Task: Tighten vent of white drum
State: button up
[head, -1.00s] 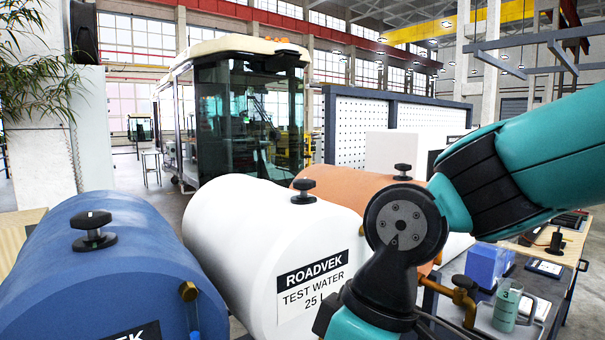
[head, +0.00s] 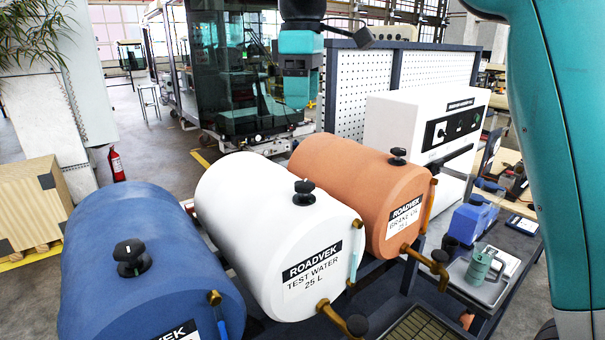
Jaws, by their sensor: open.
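The white drum (head: 255,210) lies on its side in the middle of the head view, labelled ROADVEK TEST WATER 25 L. Its vent (head: 303,193) is a black knob on a wide round base on top of the drum, near the labelled end. I cannot tell from the picture how tight it is. My gripper (head: 299,93) hangs at the top centre, above and apart from the vent and the drum. It points down, with nothing visible in it. It is open, though its fingers overlap from this side and the gap hardly shows.
A blue drum (head: 165,250) at left and an orange drum (head: 345,170) at right have similar black knobs. Brass taps (head: 345,317) stick out at the front. A white box (head: 425,115) and a pegboard (head: 365,95) stand behind. Space above the white drum is clear.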

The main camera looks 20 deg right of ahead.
aim_at(302, 182)
notch_tip(302, 182, down, 16)
jog(key=b, duration=1.5)
jog(key=shift+f, duration=0.25)
jog(key=shift+c, duration=0.5)
jog(key=c, duration=0.8)
